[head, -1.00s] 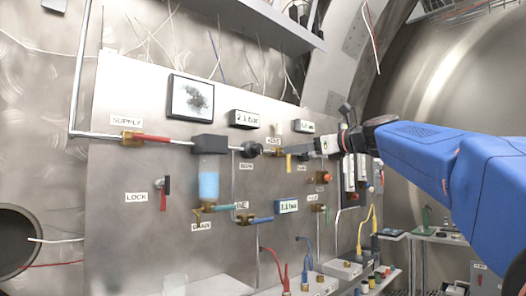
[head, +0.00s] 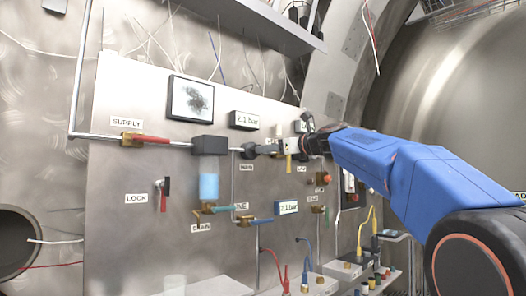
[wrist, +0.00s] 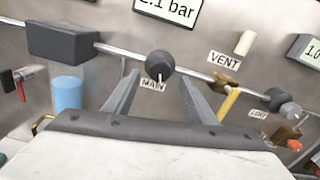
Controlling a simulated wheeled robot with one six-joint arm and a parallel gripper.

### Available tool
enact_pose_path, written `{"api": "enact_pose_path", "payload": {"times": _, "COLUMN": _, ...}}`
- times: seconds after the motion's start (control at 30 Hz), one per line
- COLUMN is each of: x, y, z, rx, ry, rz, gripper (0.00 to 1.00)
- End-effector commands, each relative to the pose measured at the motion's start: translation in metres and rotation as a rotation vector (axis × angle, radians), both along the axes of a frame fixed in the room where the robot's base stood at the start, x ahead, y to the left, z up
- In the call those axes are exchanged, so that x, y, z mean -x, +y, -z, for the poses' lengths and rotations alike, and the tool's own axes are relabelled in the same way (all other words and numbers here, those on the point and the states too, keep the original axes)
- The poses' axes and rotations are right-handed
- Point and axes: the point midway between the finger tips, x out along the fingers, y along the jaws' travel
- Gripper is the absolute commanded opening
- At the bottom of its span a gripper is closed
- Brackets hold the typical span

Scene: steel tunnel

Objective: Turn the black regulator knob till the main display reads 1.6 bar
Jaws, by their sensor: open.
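The black regulator knob (wrist: 160,62) sits on the steel pipe above the MAIN label (wrist: 153,84). The main display (head: 244,120) above it reads 2.1 bar; its lower part also shows in the wrist view (wrist: 168,10). My gripper (wrist: 159,76) is open, its two fingers on either side of the knob in the picture. The knob's face shows between them, and I cannot tell whether they touch it. In the head view my gripper (head: 262,149) is at the knob (head: 248,150), coming from the right and partly covering the pipe.
A yellow-handled valve (wrist: 228,103) and VENT label (wrist: 224,60) are just right of the fingers. A second dark knob (wrist: 277,99) and display (wrist: 305,49) lie farther right. Left are a black block (wrist: 64,43) and a blue-filled bowl (wrist: 67,92).

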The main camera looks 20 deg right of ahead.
Motion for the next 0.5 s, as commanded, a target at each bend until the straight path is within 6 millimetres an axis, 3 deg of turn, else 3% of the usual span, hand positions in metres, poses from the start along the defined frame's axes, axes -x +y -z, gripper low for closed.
{"api": "enact_pose_path", "payload": {"times": 0.2, "x": -0.027, "y": 0.014, "z": 0.001, "rx": -0.001, "ry": 0.001, "rz": -0.001, "gripper": 0.51}}
{"api": "enact_pose_path", "payload": {"times": 0.5, "x": -0.037, "y": 0.019, "z": 0.0, "rx": -0.001, "ry": 0.0, "rz": 0.0, "gripper": 0.51}}
